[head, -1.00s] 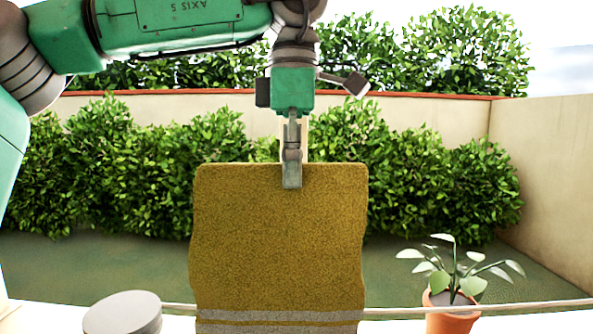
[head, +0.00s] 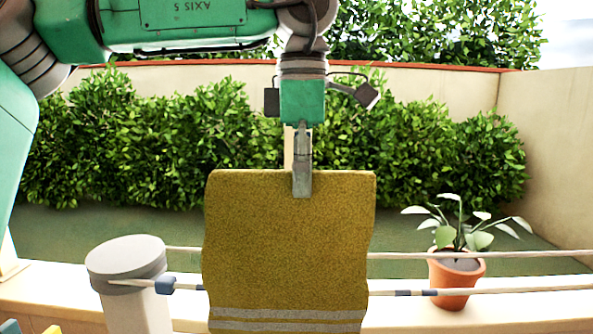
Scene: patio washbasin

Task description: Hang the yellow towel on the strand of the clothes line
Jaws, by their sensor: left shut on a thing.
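The yellow towel (head: 288,250) hangs flat and upright in the middle of the head view, with two pale grey stripes near its lower edge. My left gripper (head: 302,185) is shut on the middle of its top edge. The clothes line shows as two pale strands, a farther strand (head: 480,255) and a nearer strand (head: 520,289) with dark blue bands. Both pass behind the towel, which hides their middle parts. I cannot tell whether the towel touches either strand. My right gripper is not in view.
A grey-capped post (head: 126,258) stands at the left end of the strands. A potted plant (head: 455,275) stands on a pale ledge (head: 400,315) at the right, behind the nearer strand. Bushes and a wall (head: 540,150) close off the back.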

